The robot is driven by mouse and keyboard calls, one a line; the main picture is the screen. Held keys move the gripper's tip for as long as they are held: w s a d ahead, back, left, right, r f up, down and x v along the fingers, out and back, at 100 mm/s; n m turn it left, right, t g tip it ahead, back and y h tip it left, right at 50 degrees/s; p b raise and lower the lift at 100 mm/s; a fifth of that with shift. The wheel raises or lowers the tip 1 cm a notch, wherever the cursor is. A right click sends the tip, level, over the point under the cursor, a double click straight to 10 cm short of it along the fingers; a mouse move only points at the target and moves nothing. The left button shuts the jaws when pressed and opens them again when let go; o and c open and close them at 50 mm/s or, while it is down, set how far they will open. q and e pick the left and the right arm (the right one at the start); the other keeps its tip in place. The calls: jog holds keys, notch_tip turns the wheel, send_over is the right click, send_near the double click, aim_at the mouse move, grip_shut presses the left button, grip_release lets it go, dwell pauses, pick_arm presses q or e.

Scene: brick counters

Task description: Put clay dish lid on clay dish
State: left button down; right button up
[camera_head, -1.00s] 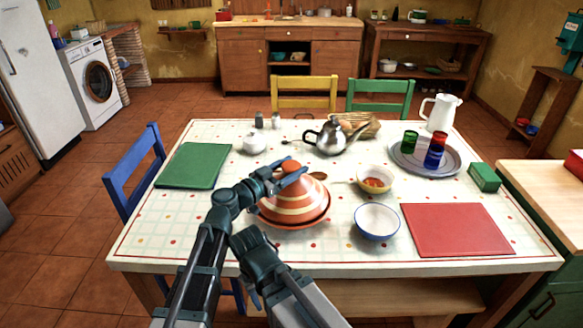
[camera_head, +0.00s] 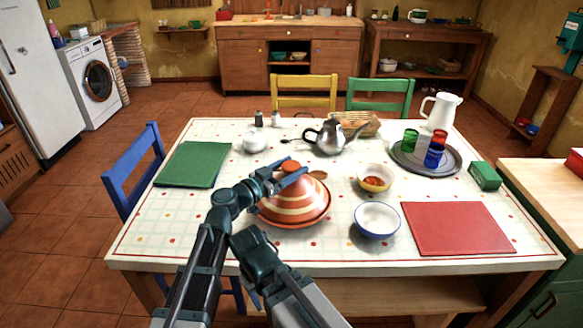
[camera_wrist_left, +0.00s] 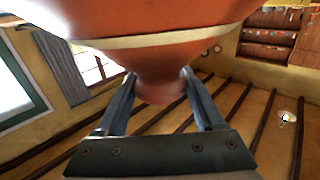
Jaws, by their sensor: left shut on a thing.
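The clay dish lid (camera_head: 292,207) is an orange-brown cone with cream bands and a knob on top. It stands upright over the clay dish (camera_head: 322,219), whose reddish rim shows around the lid's lower edge. I cannot tell whether the lid is fully seated. My left gripper (camera_head: 289,178) is at the top of the lid, shut on its narrow neck just below the knob. In the left wrist view, the two fingers (camera_wrist_left: 160,95) lie on either side of the lid's neck (camera_wrist_left: 160,85). The arm hides the left part of the dish.
A white bowl (camera_head: 377,221) and a yellow bowl (camera_head: 374,178) stand right of the dish. A metal teapot (camera_head: 329,138) and white sugar pot (camera_head: 255,143) stand behind. A red mat (camera_head: 457,229) and green mat (camera_head: 193,164) lie at the sides. The table's front left is clear.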

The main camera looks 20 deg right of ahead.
dwell(0.3)
pick_arm(q)
grip_release()
jog(key=v, duration=1.3)
jog(key=shift+s+a, duration=0.2)
jog(key=shift+a, duration=0.15)
